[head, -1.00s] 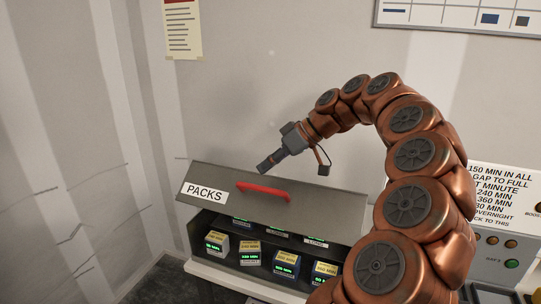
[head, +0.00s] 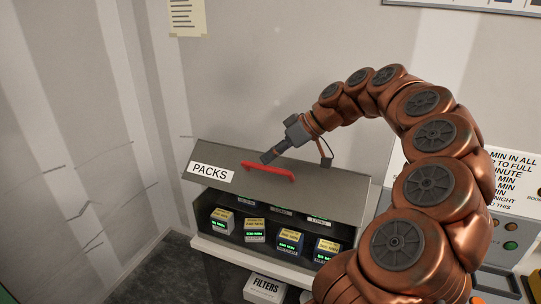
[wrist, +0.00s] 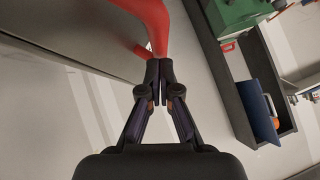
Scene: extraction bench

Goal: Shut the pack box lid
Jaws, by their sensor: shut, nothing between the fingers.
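The pack box (head: 202,225) is a dark box with a grey lid (head: 320,190) labelled PACKS. The lid is raised, and the front stands open below it. A red bar handle (head: 285,177) runs along the lid. My gripper (head: 266,158) is shut and empty, just behind and above the handle's left part. In the wrist view, the shut fingertips (wrist: 159,70) are right by the red handle (wrist: 152,22), with the grey lid (wrist: 75,30) to the left. I cannot tell whether they touch it.
Several labelled packs (head: 255,230) with green displays sit inside the box. A white FILTERS box (head: 264,288) is below. A grey panel with buttons (head: 511,228) and a text sign stand at the right. The wall is close behind.

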